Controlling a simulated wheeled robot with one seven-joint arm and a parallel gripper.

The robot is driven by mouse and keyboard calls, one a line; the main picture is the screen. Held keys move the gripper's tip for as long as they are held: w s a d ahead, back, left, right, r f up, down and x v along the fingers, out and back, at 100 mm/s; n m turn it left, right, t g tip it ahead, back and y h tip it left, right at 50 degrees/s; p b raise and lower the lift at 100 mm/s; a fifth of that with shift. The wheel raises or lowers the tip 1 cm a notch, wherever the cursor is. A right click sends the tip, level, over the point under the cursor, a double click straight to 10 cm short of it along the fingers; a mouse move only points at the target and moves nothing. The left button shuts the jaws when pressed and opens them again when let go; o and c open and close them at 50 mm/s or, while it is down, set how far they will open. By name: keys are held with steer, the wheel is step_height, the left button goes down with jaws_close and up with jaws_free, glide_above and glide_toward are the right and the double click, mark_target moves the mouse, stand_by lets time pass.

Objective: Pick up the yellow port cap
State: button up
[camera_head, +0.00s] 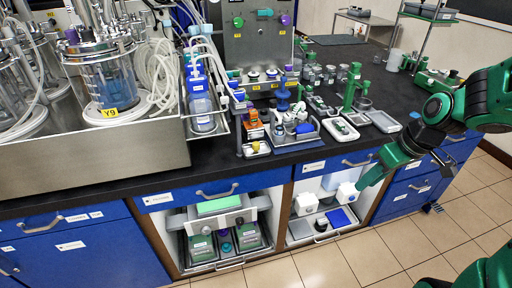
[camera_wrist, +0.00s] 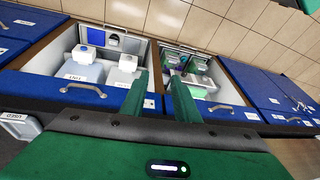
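A small yellow piece (camera_head: 256,146), possibly the yellow port cap, sits in a small white tray (camera_head: 263,152) near the front edge of the black bench, below an orange device (camera_head: 254,130). It is too small to make out clearly. My gripper (camera_head: 363,184) is in front of the bench at the right, lower than the bench top and well to the right of the yellow piece. In the wrist view its two green fingers (camera_wrist: 160,80) stand apart with nothing between them. I see no yellow cap in the wrist view.
A steel basin (camera_head: 90,160) with glass bioreactor vessels fills the bench's left. A grey panel (camera_head: 258,40) with coloured knobs stands behind the small tray. Open compartments below the bench hold white containers (camera_head: 306,204) and a green-topped device (camera_head: 219,206). Floor in front is clear.

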steer(key=w+a+f+n+t+y, duration=0.15)
steer(key=w+a+n+y, duration=0.3)
steer(key=w+a, duration=0.5)
steer(key=r+n+t+y, duration=0.2)
steer(key=n+y, duration=0.2)
steer(key=y, duration=0.1)
glide_above(261, 152)
steer(key=s+d, duration=0.2)
steer(key=d, duration=0.2)
steer(key=shift+s+a+f+m, duration=0.1)
steer(key=shift+s+f+m, duration=0.05)
steer(key=shift+m, duration=0.1)
steer(key=shift+f+x, duration=0.15)
steer(key=shift+x, duration=1.1)
steer(key=shift+f+x, duration=0.2)
steer(key=shift+x, duration=1.05)
jaws_close()
